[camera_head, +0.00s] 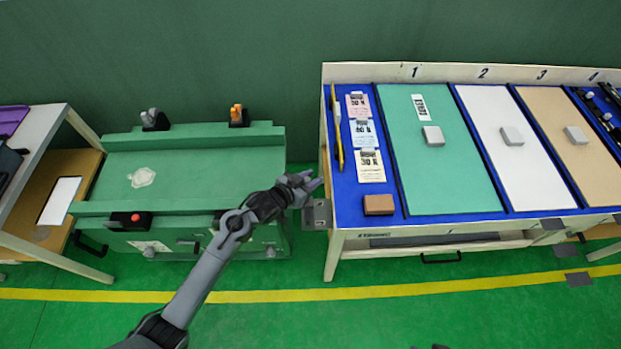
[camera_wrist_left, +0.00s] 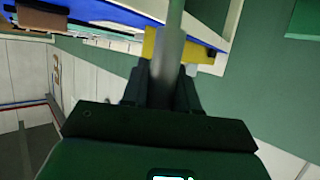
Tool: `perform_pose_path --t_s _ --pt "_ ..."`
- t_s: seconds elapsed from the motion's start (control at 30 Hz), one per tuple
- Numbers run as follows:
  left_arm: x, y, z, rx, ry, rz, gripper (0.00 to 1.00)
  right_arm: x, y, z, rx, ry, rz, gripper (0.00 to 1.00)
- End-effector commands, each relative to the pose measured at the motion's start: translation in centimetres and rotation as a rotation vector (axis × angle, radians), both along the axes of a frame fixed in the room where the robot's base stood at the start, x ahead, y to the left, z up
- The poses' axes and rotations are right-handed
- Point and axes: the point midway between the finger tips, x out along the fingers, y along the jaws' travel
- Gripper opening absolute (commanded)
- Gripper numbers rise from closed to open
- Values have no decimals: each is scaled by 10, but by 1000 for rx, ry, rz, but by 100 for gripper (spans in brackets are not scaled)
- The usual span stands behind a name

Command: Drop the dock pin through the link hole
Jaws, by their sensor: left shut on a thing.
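My left gripper (camera_head: 310,183) is at the gap between the green cart and the blue-topped table, over the grey bracket on the table's left side. In the left wrist view, its dark fingers (camera_wrist_left: 162,88) are shut on a grey round pin (camera_wrist_left: 172,35) that runs up out of the picture. A yellow block (camera_wrist_left: 201,53) with a small dark spot shows behind the pin. I cannot tell whether pin and block touch. The grey bracket (camera_head: 317,214) has a dark spot that may be a hole. The pin and any link hole cannot be made out in the head view.
The green cart (camera_head: 200,165) stands left of the table (camera_head: 365,205). The table has coloured panels with grey blocks, cards, a yellow pencil-like tool (camera_head: 337,130) and a brown block (camera_head: 379,204). Another table (camera_head: 45,140) is at far left. The green floor in front is clear.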

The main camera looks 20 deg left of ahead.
Motion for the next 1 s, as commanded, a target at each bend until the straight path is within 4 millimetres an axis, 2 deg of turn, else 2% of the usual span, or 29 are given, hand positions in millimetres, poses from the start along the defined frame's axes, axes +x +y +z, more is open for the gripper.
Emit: perform_pose_path --t_s 1.0 --pt "0 0 0 0 0 0 0 0 2 7 10 -1 -6 43"
